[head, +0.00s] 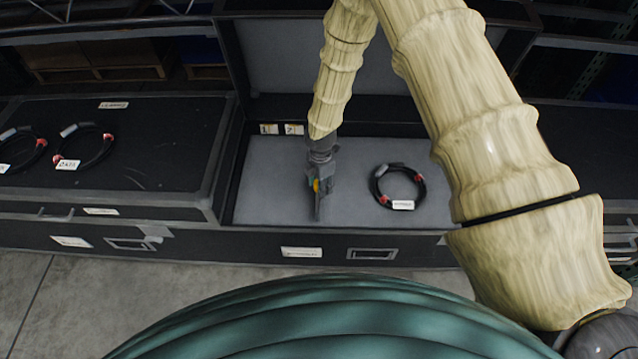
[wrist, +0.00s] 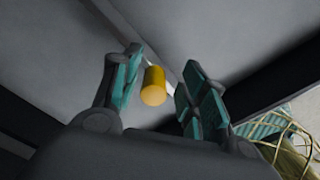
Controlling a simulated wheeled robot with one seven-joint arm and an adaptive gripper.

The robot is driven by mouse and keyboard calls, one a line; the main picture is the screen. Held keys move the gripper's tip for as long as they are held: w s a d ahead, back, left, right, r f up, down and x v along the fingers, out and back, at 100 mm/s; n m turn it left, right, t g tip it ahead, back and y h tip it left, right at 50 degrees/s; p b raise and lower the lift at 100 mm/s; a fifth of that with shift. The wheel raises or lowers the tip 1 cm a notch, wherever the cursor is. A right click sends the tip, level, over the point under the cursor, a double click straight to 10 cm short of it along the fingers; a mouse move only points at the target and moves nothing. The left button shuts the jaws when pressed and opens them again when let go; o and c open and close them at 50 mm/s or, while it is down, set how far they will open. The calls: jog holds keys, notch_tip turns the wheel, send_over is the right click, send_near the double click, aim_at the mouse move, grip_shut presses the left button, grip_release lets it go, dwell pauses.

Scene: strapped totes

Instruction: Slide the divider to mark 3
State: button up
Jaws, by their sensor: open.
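The divider (head: 318,212) is a thin grey panel seen nearly edge-on inside the open case. Its yellow knob (head: 316,185) shows beside my gripper (head: 320,172), which reaches down over it. In the wrist view the yellow knob (wrist: 154,86) sits between the two teal-padded fingers of my gripper (wrist: 163,62), with gaps on both sides. My gripper is open and not closed on the knob. Label 1 (head: 268,129) and label 2 (head: 293,129) are on the case's back wall, left of my arm. Mark 3 is not visible; my arm covers the wall right of label 2.
A coiled black cable (head: 372,184) with a white tag lies on the grey case floor (head: 265,185), right of the divider. The floor left of it is clear. A closed black case (head: 150,170) with coiled cables on top stands at left. The lid (head: 285,60) stands open behind.

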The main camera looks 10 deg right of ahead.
jog(key=shift+a, duration=0.2)
jog(key=shift+w+r, duration=0.1)
jog(key=shift+r, duration=0.35)
notch_tip(320, 180, up, 11)
dwell(0.7)
jog(key=s+d+f+m+y+p, duration=0.1)
jog(key=s+f+m+p, duration=0.25)
jog(key=s+m, duration=0.75)
jog(key=s+d+f+m+y+p, duration=0.1)
jog(key=s+f+m+p, duration=0.3)
jog(key=s, duration=1.2)
jog(key=s+d+r+m+h+p, duration=0.1)
jog(key=s+d+m, duration=0.4)
jog(key=s, duration=0.5)
jog(key=shift+r+m+h+p, duration=0.3)
jog(key=shift+r+m+h, duration=0.2)
jog(key=shift+r+m, duration=0.5)
